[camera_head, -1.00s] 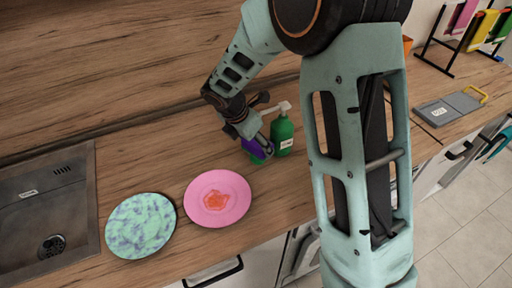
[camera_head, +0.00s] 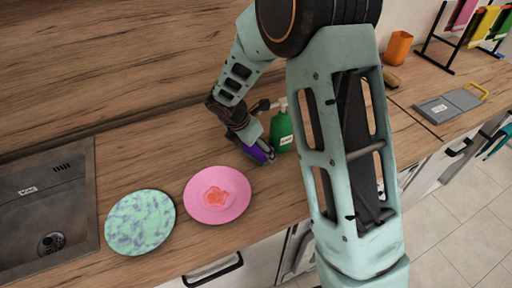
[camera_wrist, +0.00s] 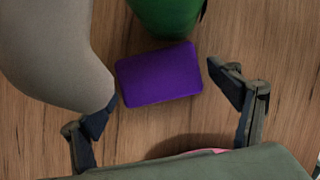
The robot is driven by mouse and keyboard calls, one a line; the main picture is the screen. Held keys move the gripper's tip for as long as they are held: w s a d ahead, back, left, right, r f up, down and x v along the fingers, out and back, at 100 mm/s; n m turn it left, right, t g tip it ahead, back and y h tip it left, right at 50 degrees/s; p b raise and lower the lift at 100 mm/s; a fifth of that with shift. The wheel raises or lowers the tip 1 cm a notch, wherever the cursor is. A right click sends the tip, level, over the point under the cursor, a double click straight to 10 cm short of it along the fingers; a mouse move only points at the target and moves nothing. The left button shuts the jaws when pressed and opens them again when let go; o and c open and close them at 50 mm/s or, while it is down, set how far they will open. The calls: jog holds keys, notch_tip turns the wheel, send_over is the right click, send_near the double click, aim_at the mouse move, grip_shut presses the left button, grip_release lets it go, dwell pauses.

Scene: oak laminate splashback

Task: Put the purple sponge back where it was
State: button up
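The purple sponge (camera_wrist: 160,75) lies flat between my fingers in the wrist view, close beside the green bottle (camera_wrist: 166,15). In the head view the sponge (camera_head: 256,153) is partly hidden by my gripper (camera_head: 262,150), left of the green pump bottle (camera_head: 281,132). In the wrist view my gripper (camera_wrist: 162,84) is open, with a finger near each short end of the sponge. The left fingertip is very close to it; a small gap shows on the right. I cannot tell the exact height of the sponge over the counter.
A pink plate (camera_head: 236,204) with a red stain and a mottled green-blue plate (camera_head: 140,222) lie left of my gripper. The sink (camera_head: 45,215) is at far left. An orange cup (camera_head: 397,47), a grey board (camera_head: 449,105) and a drying rack (camera_head: 441,38) stand at right.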

jog(key=shift+r, duration=0.1)
jog(key=shift+r, duration=0.25)
jog(key=v, duration=1.1)
jog(key=shift+s+a+r, duration=0.15)
jog(key=shift+r, duration=0.15)
